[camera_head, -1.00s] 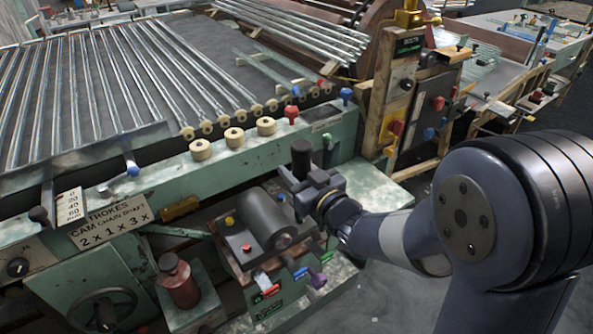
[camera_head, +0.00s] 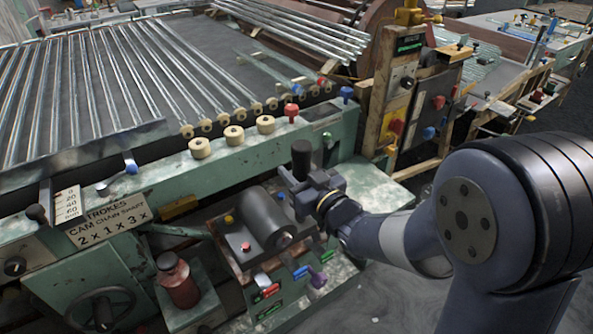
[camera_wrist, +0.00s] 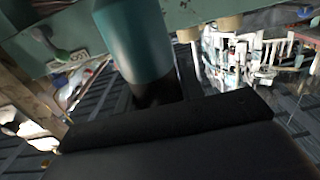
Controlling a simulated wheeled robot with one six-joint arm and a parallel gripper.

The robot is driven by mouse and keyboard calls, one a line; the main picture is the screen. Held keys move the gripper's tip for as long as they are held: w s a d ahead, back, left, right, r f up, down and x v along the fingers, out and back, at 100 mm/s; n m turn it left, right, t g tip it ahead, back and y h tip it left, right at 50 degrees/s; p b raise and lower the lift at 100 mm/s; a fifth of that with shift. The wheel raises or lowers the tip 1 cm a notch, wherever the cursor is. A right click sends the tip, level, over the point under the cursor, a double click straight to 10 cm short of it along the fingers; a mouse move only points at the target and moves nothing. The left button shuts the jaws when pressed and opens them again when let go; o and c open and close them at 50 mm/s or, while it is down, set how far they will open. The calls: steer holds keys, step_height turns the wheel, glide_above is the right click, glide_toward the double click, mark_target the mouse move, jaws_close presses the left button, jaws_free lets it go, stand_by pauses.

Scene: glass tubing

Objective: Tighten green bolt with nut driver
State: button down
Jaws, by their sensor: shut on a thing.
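My gripper (camera_head: 298,183) is at the right of the motor-like unit, shut on an upright dark cylinder (camera_head: 302,158) that looks like the nut driver's handle. In the wrist view a teal cylinder (camera_wrist: 132,40) with a dark lower end stands close to my gripper; it seems to be the held tool. The tool's working tip is hidden. A small green part (camera_head: 327,256) sits at the unit's right side, below my gripper. I cannot tell whether it is the green bolt. Another small green knob (camera_head: 327,139) is on the machine frame behind.
The grey motor-like cylinder (camera_head: 262,218) lies on a brown base with yellow, red and blue bolts. Red, blue and purple (camera_head: 318,280) levers stick out of its front. The machine with glass tubes (camera_head: 90,80) stands behind. A red bottle (camera_head: 177,281) is at left.

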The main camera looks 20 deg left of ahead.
steer(key=shift+f+b, duration=0.75)
steer(key=shift+b, duration=0.2)
stand_by(2.2)
